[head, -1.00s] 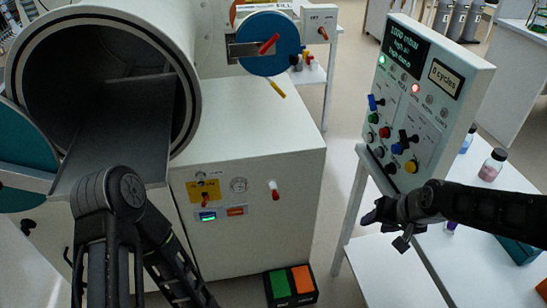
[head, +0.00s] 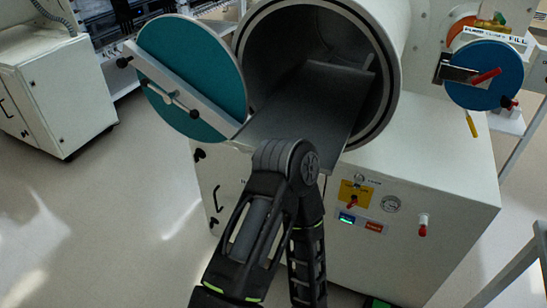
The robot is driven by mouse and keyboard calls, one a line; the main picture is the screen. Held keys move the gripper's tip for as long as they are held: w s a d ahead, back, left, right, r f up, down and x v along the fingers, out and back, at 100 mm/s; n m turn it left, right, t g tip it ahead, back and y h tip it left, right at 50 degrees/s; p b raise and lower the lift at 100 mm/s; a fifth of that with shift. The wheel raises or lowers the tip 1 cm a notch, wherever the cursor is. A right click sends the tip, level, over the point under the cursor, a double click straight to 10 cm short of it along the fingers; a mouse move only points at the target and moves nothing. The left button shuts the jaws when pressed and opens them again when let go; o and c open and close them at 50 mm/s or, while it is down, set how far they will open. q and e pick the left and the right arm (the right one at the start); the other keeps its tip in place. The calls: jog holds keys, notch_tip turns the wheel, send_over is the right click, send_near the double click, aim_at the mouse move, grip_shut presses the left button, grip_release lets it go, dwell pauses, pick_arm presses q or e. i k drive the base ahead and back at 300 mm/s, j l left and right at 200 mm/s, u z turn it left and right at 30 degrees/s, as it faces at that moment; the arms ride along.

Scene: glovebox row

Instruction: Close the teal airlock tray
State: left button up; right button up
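The airlock tray (head: 308,102) is a grey flat plate. It sticks out of the round chamber mouth toward me, with its rear part inside the chamber. The teal round door (head: 190,75) stands swung open to the left of the mouth, with a pale bar and handle across it. My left arm's bent elbow is just in front of the tray's front edge and covers part of it; whether they touch I cannot tell. My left gripper is out of the picture, and so is my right gripper.
The white chamber (head: 392,30) sits over a white cabinet (head: 430,180) with a gauge, small display and red-handled valve. A smaller blue round door (head: 484,75) with a red handle is at the right. Open floor (head: 90,220) lies at the left.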

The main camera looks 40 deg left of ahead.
aim_at(321, 104)
jog(key=u, duration=1.65)
jog(key=l+u, duration=0.3)
jog(key=l, duration=0.45)
